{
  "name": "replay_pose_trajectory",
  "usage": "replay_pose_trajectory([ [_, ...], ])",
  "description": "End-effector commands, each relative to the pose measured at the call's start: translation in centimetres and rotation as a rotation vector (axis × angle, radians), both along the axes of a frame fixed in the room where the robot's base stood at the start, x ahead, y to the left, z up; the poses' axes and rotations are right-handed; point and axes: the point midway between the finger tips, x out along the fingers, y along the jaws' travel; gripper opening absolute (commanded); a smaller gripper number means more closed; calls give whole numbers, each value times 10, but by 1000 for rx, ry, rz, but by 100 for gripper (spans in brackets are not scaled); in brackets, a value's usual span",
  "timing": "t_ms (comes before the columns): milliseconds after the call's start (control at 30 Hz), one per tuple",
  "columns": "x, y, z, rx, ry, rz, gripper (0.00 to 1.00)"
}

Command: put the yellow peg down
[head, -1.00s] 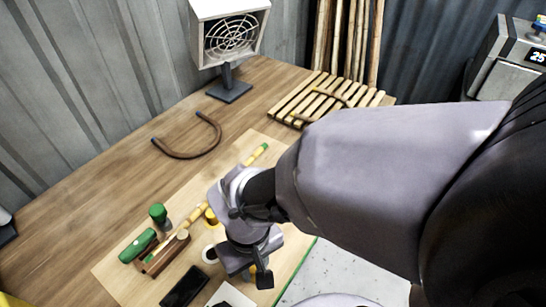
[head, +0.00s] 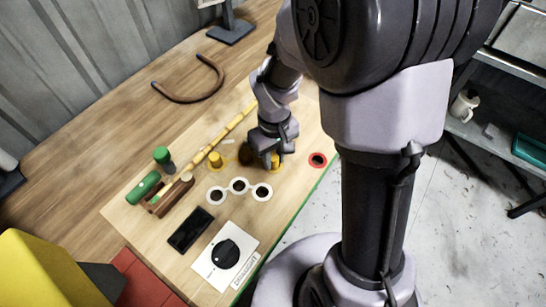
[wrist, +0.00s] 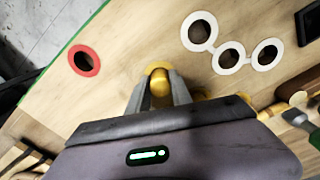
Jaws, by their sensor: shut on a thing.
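A yellow peg (wrist: 160,88) is between the two fingers of my gripper (wrist: 160,95) in the wrist view. The gripper is shut on it. In the head view my gripper (head: 274,155) is low over the light wooden board, and part of the held peg (head: 275,161) shows at its fingers. I cannot tell whether the peg's lower end is in a hole or only close to the board. A second yellow piece (head: 215,160) stands on the board to the left, apart from the gripper.
Several white-ringed holes (head: 216,195) lie in front, and a red-ringed hole (head: 317,160) lies to the right. A bamboo pole (head: 226,133), a wooden block (head: 175,197), green-handled tools (head: 144,187), a black slab (head: 190,229) and a dial (head: 226,254) are on the board (head: 125,222).

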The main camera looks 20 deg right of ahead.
Motion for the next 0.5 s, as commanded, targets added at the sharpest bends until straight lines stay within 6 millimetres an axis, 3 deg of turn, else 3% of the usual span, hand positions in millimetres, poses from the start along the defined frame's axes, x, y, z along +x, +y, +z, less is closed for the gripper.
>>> replay_pose_trajectory([
  [233, 0, 0, -2, 0, 0, 0, 0],
  [267, 0, 0, -2, 0, 0, 0, 28],
  [300, 0, 0, -1, 0, 0, 0, 35],
  [367, 0, 0, -1, 0, 0, 0, 47],
  [500, 0, 0, -1, 0, 0, 0, 47],
])
